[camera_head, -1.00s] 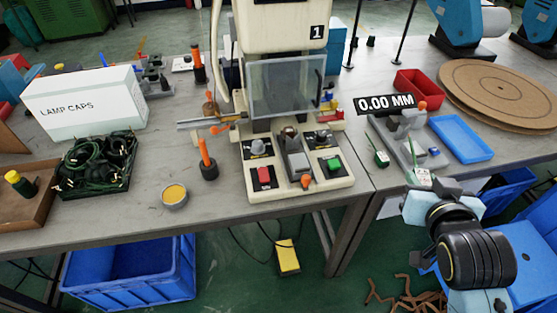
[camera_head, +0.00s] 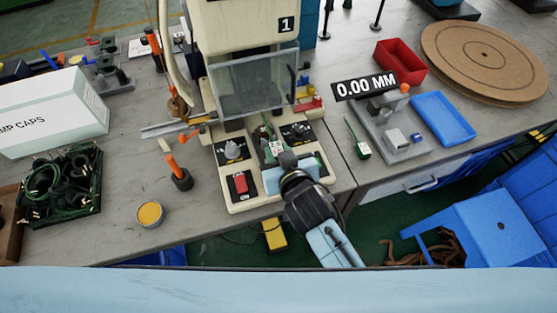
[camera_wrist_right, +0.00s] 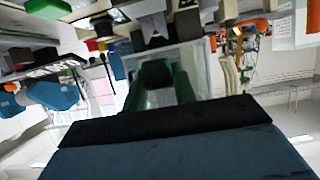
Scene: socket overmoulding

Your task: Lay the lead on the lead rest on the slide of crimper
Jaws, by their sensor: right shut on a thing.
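The crimper (camera_head: 252,30) is the cream machine marked 1, with a clear guard (camera_head: 250,85) over its front. My right gripper (camera_head: 278,158) is shut on a lead (camera_head: 268,127), a green wire with a pale green piece, just in front of the guard. The gripper is over the middle of the crimper's base and hides most of the slide and lead rest, so I cannot tell whether the lead touches the rest. In the right wrist view a green part (camera_wrist_right: 182,88) shows just beyond the dark finger. My left gripper is out of view.
A red button (camera_head: 241,184) is left of my right gripper. A second green lead (camera_head: 359,148) lies beside the 0.00 MM gauge (camera_head: 402,146). A red bin (camera_head: 400,62) and blue tray (camera_head: 443,118) stand right. An orange-handled tool (camera_head: 180,176) stands left of the base.

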